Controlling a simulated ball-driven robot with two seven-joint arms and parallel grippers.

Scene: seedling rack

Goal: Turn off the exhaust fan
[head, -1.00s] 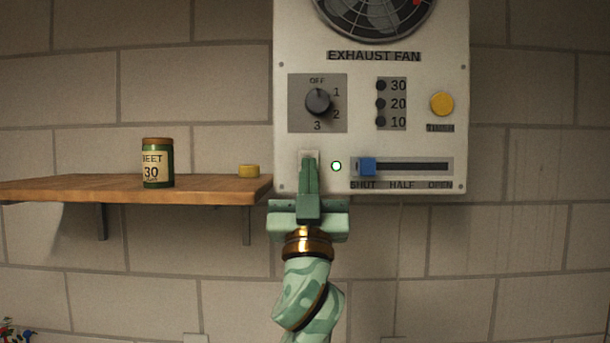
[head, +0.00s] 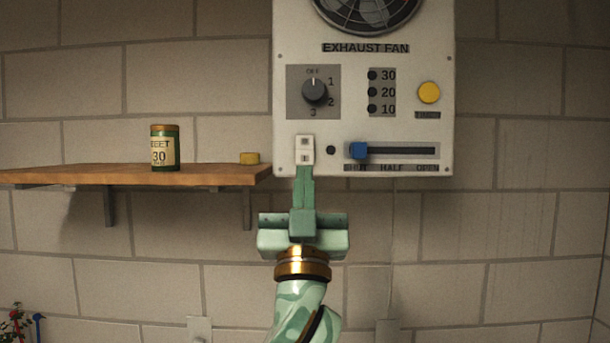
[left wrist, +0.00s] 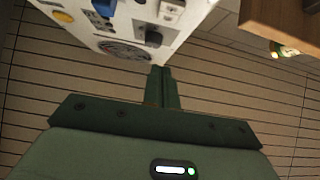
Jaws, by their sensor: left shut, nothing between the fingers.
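The white exhaust fan panel (head: 365,60) hangs on the wall in the head view, with the round fan grille (head: 366,8) cut off at the top. Its white rocker switch (head: 305,148) is at the lower left, and the indicator lamp (head: 331,150) beside it is dark. The black knob (head: 314,90) has its white mark up, towards OFF. The blue slider (head: 359,150) is at the SHUT end. My left gripper (head: 305,170) is shut and empty, its fingertips just below the rocker. It also shows in the left wrist view (left wrist: 161,72), near the panel (left wrist: 190,28).
A wooden shelf (head: 120,175) left of the panel bears a green labelled jar (head: 164,148) and a small yellow block (head: 249,158). A yellow button (head: 429,92) is at the panel's right. The wall below the panel is mostly clear.

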